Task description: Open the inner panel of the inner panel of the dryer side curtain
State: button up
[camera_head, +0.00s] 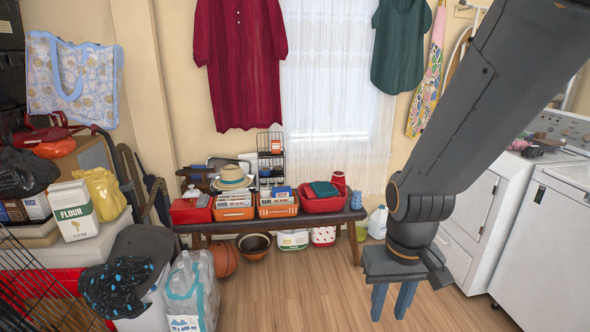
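A white sheer lace curtain (340,75) hangs over the bright window at the back wall, between the dark red dress and the green top. It spans the window, and its lower end goes down behind the bench. I cannot make out clearly where one panel ends and another begins. My gripper (393,312) points down at the lower right, well in front of and below the curtain. Its two blue-grey fingers are apart with only floor showing between them. It touches nothing that I can see.
A dark bench (340,217) with baskets, a straw hat (232,178) and a red tub (322,204) stands below the window. White laundry machines (545,250) stand at the right. Boxes, bags and a bottle pack (190,290) crowd the left. The wood floor (300,290) in the middle is clear.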

aim_at(350, 12)
jog(key=u, duration=0.1)
jog(key=i, duration=1.8)
jog(key=z, duration=0.3)
jog(key=i, duration=1.9)
jog(key=z, duration=0.2)
